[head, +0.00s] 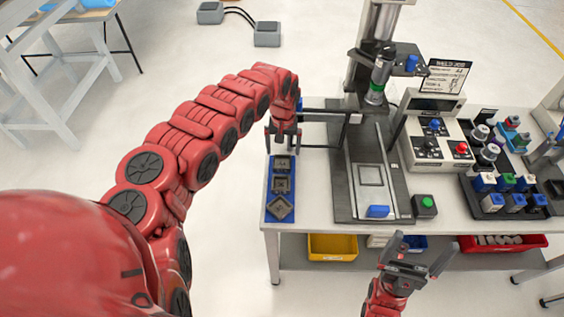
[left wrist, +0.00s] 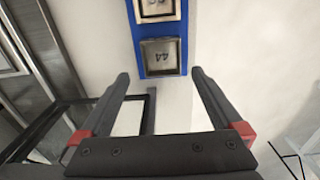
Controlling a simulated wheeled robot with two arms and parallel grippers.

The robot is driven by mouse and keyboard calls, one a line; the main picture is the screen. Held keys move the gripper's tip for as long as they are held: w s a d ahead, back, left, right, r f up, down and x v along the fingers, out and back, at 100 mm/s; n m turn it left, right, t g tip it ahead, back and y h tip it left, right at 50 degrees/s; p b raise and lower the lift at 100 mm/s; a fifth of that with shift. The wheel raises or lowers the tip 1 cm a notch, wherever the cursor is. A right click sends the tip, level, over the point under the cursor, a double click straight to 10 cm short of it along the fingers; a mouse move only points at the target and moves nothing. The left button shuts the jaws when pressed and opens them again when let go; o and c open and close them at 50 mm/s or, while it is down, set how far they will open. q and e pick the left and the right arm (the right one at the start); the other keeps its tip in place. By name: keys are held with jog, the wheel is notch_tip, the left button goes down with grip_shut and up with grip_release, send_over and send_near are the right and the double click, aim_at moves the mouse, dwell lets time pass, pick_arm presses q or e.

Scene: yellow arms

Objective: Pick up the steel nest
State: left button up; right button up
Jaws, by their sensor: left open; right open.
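A blue strip (head: 268,214) lies along the left edge of the workbench and bears three grey square nests. The far nest (head: 282,163) and middle nest (head: 281,185) sit square; the near nest (head: 281,208) is turned like a diamond. I cannot tell for certain which is the steel one. In the left wrist view, a shiny metal nest (left wrist: 161,57) with dark marks lies just beyond the fingertips. My left gripper (head: 283,146) is open and empty, above the far end of the strip. My right gripper (head: 418,250) is open and empty in front of the bench.
A press with a dark base plate (head: 343,197) stands right of the strip, with a black bar frame (head: 322,116) close to my left gripper. A control box (head: 437,150) and a rack of blocks (head: 505,205) stand further right. Bins (head: 333,247) sit on the lower shelf.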

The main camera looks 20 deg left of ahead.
aim_at(282, 164)
pick_arm(q)
jog(key=shift+f+p, duration=0.45)
jog(key=f, duration=0.1)
jog(key=f+p, duration=0.1)
jog(key=f, duration=0.1)
jog(key=shift+s+d+f, duration=0.1)
jog(key=shift+s, duration=0.25)
jog(key=shift+w+f, duration=0.1)
jog(key=shift+f, duration=0.55)
jog(key=shift+r, duration=0.1)
grip_shut()
